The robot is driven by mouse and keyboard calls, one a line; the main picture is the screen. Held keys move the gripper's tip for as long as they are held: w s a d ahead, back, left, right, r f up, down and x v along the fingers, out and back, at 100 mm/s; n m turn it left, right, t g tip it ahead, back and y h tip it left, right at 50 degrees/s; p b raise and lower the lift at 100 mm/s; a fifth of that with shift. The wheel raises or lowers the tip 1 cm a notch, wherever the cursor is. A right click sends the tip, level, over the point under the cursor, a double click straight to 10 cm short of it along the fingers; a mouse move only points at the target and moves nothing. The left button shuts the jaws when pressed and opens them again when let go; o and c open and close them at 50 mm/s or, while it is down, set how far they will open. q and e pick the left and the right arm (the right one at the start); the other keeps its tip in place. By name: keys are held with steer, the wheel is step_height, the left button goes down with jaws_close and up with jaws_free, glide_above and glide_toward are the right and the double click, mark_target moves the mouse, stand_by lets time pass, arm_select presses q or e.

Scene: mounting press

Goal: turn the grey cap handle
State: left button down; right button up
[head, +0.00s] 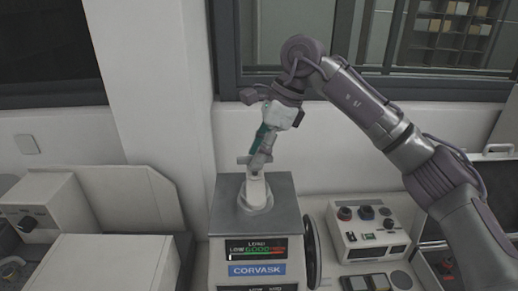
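The grey cap handle (243,160) is a short light-grey bar on top of the pale post (256,190) of the press labelled CORVASK. My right gripper (260,161) comes down from above, with a white body and a green part, and its fingers are at the handle. The fingers overlap the right part of the handle, so I cannot tell whether they grip it or only sit beside it. My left gripper is out of view.
The press (253,255) has a display on its front and a dark wheel (312,252) on its right side. A control box with knobs (368,228) stands to the right. Pale machine housings (105,262) stand to the left. A wall and windows are behind.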

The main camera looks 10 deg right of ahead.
steer(key=shift+c, duration=0.3)
jaws_close()
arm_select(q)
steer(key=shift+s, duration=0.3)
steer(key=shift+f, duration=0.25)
